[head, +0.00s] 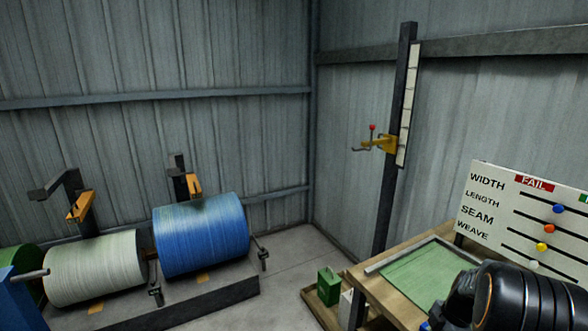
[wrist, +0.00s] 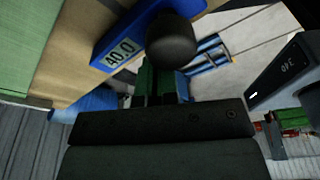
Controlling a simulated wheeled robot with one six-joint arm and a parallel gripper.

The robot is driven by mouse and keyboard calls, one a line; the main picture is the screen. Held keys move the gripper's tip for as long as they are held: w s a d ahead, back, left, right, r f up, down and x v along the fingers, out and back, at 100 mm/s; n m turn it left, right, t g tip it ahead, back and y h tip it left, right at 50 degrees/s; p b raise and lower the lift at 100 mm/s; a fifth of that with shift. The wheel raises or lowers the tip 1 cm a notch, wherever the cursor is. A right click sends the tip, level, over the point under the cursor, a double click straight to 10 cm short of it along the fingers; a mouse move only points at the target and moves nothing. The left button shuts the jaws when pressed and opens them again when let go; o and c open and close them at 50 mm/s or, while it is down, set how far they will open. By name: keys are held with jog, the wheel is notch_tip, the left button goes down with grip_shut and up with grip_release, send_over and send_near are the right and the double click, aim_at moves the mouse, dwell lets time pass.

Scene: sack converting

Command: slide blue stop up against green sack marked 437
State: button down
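The blue stop (wrist: 125,42) shows in the wrist view with a white label reading 40.0. A round black knob (wrist: 171,42) stands at its right end. A green sack (wrist: 28,50) lies on the wooden table at the upper left, apart from the stop's label end. In the head view the green sack (head: 425,272) lies flat on the table; no 437 is readable. My gripper (wrist: 165,85) is close to the knob, but its fingertips are dark and overlap it, so its grip is unclear. In the head view my dark arm covers the near right of the table.
A slider board (head: 525,225) with coloured knobs stands behind the table. A dark device with a display (wrist: 285,75) is right in the wrist view. Blue and white rolls (head: 200,235) are at left.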

jog(key=shift+d, duration=0.15)
jog(key=shift+w+d, duration=0.25)
jog(key=shift+w+d+r, duration=0.1)
jog(key=shift+d, duration=0.1)
jog(key=shift+w+d, duration=0.35)
jog(key=shift+d, duration=0.35)
jog(key=shift+w+d, duration=0.4)
jog(key=shift+d, duration=0.25)
jog(key=shift+w+d, duration=0.35)
jog(key=shift+d, duration=0.35)
dwell(0.4)
jog(key=shift+s+a, duration=0.15)
jog(key=shift+a, duration=0.05)
jog(key=shift+s+a+b, duration=0.35)
jog(key=shift+a, duration=0.35)
jog(key=a+p+v, duration=0.1)
jog(key=p+v, duration=0.3)
jog(key=v, duration=0.3)
jog(key=shift+a+r+p, duration=0.25)
jog(key=shift+r+p, duration=0.05)
jog(key=shift+r, duration=0.3)
